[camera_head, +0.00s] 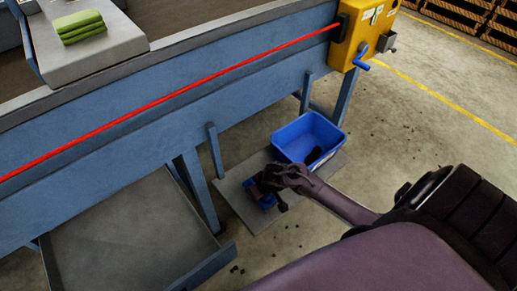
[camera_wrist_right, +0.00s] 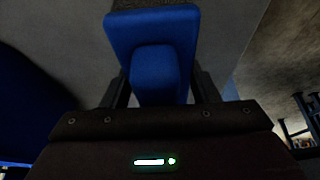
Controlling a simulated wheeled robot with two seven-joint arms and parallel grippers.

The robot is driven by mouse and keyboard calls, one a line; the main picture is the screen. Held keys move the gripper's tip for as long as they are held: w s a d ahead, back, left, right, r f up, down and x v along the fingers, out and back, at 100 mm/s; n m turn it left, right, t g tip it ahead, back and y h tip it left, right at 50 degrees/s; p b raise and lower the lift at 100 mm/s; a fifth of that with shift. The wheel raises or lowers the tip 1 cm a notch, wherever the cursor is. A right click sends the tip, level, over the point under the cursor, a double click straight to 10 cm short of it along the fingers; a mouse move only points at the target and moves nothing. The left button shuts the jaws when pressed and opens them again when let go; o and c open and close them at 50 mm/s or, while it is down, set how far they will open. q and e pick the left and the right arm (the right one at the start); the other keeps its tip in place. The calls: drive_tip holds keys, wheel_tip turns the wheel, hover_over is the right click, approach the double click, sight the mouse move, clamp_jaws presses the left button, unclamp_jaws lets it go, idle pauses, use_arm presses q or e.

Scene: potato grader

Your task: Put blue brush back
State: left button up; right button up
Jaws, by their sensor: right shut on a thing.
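The blue brush (camera_head: 262,197) is low down over a flat grey plate (camera_head: 237,197) in the head view, partly covered by my right gripper (camera_head: 267,187). In the right wrist view the brush (camera_wrist_right: 153,72) fills the middle, its blue block and grip between the two dark fingers of my right gripper (camera_wrist_right: 158,90). The fingers are shut on the grip. A dark bristle edge shows at the top of that view. I cannot tell whether the brush touches the plate. My left gripper is not in view.
A blue bin (camera_head: 309,132) with dark lumps stands on the plate beside the brush. The blue machine frame (camera_head: 200,105) with a red cord runs above and behind. A grey tray (camera_head: 125,240) lies at left. Dark clods litter the floor.

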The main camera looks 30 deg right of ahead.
drive_tip(key=shift+f, duration=0.2)
drive_tip(key=o, duration=1)
drive_tip(key=shift+c, duration=0.2)
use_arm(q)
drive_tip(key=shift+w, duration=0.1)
use_arm(e)
drive_tip(key=shift+s+r, duration=0.1)
drive_tip(key=shift+r, duration=0.45)
drive_tip(key=p+v, duration=0.2)
drive_tip(key=v, duration=0.3)
drive_tip(key=shift+r, duration=0.1)
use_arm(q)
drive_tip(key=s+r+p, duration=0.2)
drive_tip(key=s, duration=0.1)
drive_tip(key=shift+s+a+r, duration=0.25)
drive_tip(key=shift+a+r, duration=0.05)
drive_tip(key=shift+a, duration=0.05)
use_arm(e)
drive_tip(key=v, duration=0.6)
